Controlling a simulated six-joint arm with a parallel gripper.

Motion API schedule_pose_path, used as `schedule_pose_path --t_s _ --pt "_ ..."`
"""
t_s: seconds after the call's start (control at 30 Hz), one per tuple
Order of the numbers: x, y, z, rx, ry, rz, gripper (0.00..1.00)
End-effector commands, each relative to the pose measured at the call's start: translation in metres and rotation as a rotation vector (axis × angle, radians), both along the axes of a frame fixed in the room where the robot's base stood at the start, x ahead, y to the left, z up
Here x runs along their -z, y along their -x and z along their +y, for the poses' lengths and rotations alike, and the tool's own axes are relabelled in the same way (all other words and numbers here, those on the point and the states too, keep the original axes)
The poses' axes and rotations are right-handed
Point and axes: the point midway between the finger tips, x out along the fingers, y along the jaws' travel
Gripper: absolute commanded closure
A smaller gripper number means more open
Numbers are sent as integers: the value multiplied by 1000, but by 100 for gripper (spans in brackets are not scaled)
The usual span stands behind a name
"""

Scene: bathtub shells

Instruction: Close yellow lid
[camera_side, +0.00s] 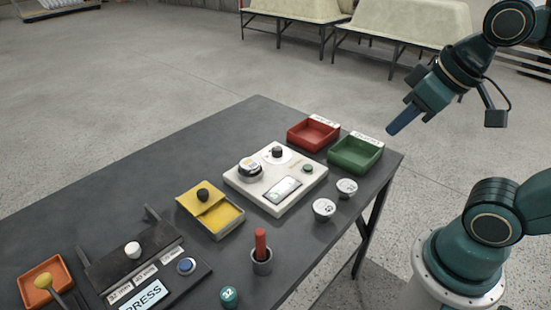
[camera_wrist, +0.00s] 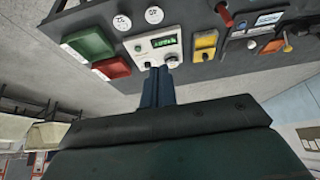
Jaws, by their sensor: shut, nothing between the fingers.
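A yellow box (camera_side: 228,222) stands near the middle of the dark table. Its yellow lid (camera_side: 190,203), with a black knob on top, covers the back part, and the front part of the box is uncovered. In the wrist view the yellow box (camera_wrist: 205,40) is small, to the right of my fingers. My gripper (camera_side: 392,131) is high above the floor beyond the table's right end, well away from the box. Its blue fingers are together and empty, and they also show in the wrist view (camera_wrist: 158,72).
A white panel (camera_side: 240,183) with knobs and a display stands right of the box. Red (camera_side: 313,134) and green (camera_side: 355,154) trays lie at the far right end. A red-handled tool stands in a grey cup (camera_side: 262,265). A black console (camera_side: 190,262) is at left.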

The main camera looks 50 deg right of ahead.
Motion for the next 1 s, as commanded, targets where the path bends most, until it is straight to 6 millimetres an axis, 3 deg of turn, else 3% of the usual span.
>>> schedule_pose_path --t_s 0.27,0.57,1.0 --pt "-16 -44 8 -28 -1 19 100" --pt "-27 -114 24 -67 0 43 100" --pt "-10 -218 61 -125 2 78 100"
